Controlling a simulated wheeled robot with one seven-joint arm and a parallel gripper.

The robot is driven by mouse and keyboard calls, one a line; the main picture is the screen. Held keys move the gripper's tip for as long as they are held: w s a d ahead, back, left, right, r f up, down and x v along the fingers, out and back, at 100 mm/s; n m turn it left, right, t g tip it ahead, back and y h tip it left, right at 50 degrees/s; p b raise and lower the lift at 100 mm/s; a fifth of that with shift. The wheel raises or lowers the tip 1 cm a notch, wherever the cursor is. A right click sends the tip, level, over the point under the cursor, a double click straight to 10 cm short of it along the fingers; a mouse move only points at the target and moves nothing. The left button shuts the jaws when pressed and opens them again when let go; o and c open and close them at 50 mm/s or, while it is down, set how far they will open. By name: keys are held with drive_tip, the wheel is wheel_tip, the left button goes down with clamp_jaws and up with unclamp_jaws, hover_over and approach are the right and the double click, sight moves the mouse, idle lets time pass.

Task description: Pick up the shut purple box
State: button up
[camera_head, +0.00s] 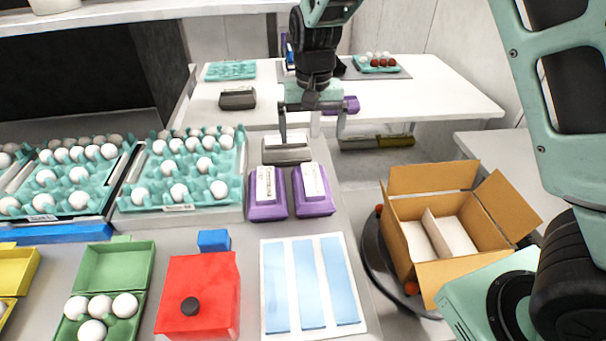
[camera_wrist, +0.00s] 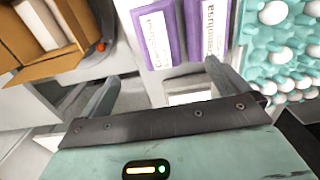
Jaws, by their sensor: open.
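Two shut purple boxes with white labels stand side by side on the near table. In the head view they are the left purple box (camera_head: 267,211) and the right purple box (camera_head: 314,206). The wrist view shows both at the top, one (camera_wrist: 144,57) left of the other (camera_wrist: 192,12). A third purple box (camera_head: 351,104) lies on the far table, partly behind my gripper. My gripper (camera_head: 312,138) is open and empty, pointing down beyond the two near boxes. In the wrist view its fingertips (camera_wrist: 162,72) are apart, with a grey box's pale top partly between them.
The grey box (camera_head: 287,155) stands just beyond the purple pair. Teal egg trays (camera_head: 190,207) lie to the left. A red box (camera_head: 205,290) and a blue-striped white panel (camera_head: 312,290) are in front. An open cardboard box (camera_head: 410,240) stands at right.

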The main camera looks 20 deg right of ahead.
sight(312, 178)
drive_tip(key=f+p, duration=0.1)
drive_tip(key=f, duration=0.7)
drive_tip(key=f+p, duration=0.1)
drive_tip(key=f, duration=0.3)
drive_tip(key=shift+w+d+f+p, duration=0.1)
drive_tip(key=shift+w+d+p, duration=0.05)
drive_tip(key=shift+w+p, duration=0.15)
drive_tip(key=shift+s+d+f+p, duration=0.1)
drive_tip(key=shift+f+p, duration=0.5)
drive_tip(key=shift+f, duration=0.7)
drive_tip(key=shift+s+f+p, duration=0.1)
drive_tip(key=shift+f+p, duration=0.45)
drive_tip(key=shift+f, duration=0.75)
drive_tip(key=shift+w, duration=0.1)
drive_tip(key=c, duration=0.6)
